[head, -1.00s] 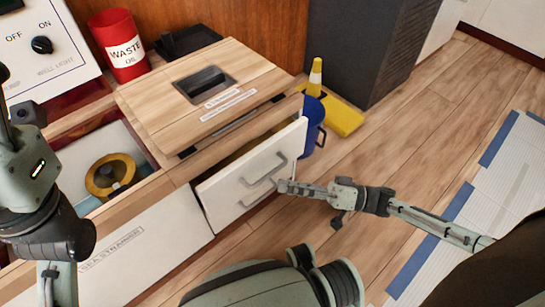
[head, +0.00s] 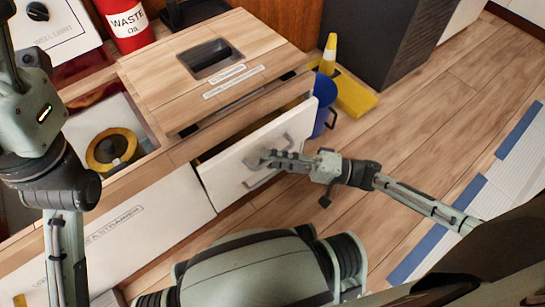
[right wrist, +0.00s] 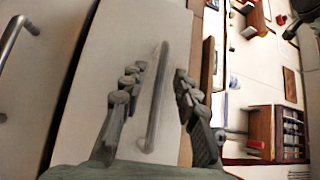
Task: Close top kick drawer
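The white kick drawer (head: 225,178) stands pulled out from under the wooden counter, with a dark gap behind its front's upper edge. Its grey bar handle (right wrist: 158,95) runs between the fingers of my right gripper (right wrist: 158,85) in the right wrist view. The fingers are apart, one on each side of the bar; contact is not clear. In the head view my right gripper (head: 270,157) is at the drawer front, partly covering the handles. A second handle (right wrist: 14,42) shows on another panel. My left arm is at the left edge; its gripper is out of view.
A wooden lidded box top (head: 165,85) rises on the counter above the drawer. A blue bucket (head: 323,100) and a yellow wet-floor item (head: 355,97) stand close to the drawer's right end.

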